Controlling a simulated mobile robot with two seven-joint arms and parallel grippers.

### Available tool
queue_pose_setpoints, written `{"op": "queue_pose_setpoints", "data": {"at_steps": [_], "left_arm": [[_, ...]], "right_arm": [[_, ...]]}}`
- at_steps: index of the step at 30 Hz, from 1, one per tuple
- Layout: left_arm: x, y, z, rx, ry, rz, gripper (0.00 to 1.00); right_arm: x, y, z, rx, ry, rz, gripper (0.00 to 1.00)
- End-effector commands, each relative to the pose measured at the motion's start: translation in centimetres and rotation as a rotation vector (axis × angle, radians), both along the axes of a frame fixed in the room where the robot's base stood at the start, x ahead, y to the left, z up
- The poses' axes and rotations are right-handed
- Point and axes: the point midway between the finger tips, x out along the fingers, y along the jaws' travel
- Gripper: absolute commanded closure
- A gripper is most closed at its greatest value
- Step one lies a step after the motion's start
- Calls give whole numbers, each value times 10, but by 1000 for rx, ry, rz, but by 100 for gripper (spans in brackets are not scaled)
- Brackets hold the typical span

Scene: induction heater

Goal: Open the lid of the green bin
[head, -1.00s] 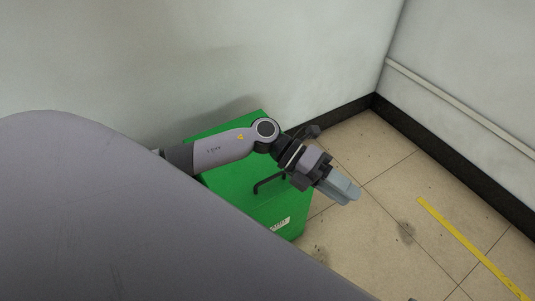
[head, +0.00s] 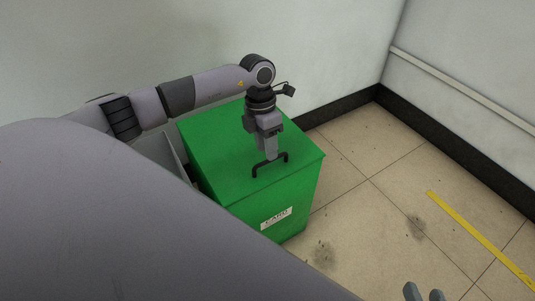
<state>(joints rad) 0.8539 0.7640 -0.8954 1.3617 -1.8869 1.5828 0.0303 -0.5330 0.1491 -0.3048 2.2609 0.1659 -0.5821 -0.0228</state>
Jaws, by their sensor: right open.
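The green bin (head: 305,190) stands against the wall in the head view, its lid (head: 215,155) down. A dark bar handle (head: 256,171) rises from the lid near its front edge. My left gripper (head: 271,156) points down from above with its fingertips at the middle of the handle. I cannot tell whether the fingers touch the handle or are closed on it.
A white label (head: 276,218) is on the bin's front. Walls (head: 330,50) stand behind and to the right, with a dark skirting (head: 430,135). The tiled floor (head: 375,215) right of the bin is clear, with a yellow stripe (head: 480,245). A grey panel (head: 168,150) stands left of the bin.

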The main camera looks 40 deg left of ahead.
Motion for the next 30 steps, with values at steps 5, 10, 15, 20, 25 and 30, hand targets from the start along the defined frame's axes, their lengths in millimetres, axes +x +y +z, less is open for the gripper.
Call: {"op": "queue_pose_setpoints", "data": {"at_steps": [5,10,15,20,25,30], "left_arm": [[-1,-4,-21,-2,0,0,62],[-1,-5,-22,-2,-2,-1,62],[-1,-5,-22,-2,-1,0,91],[-1,-4,-22,-3,-1,0,100],[-3,-4,-18,-8,1,1,100],[-9,0,-4,-41,16,3,100]], "right_arm": [[2,5,-3,32,1,8,57],[2,6,-2,37,3,9,57],[2,6,-2,37,3,9,57],[2,6,-2,37,3,9,57],[2,5,1,29,0,8,57],[0,-3,8,-18,-4,-5,57]]}}
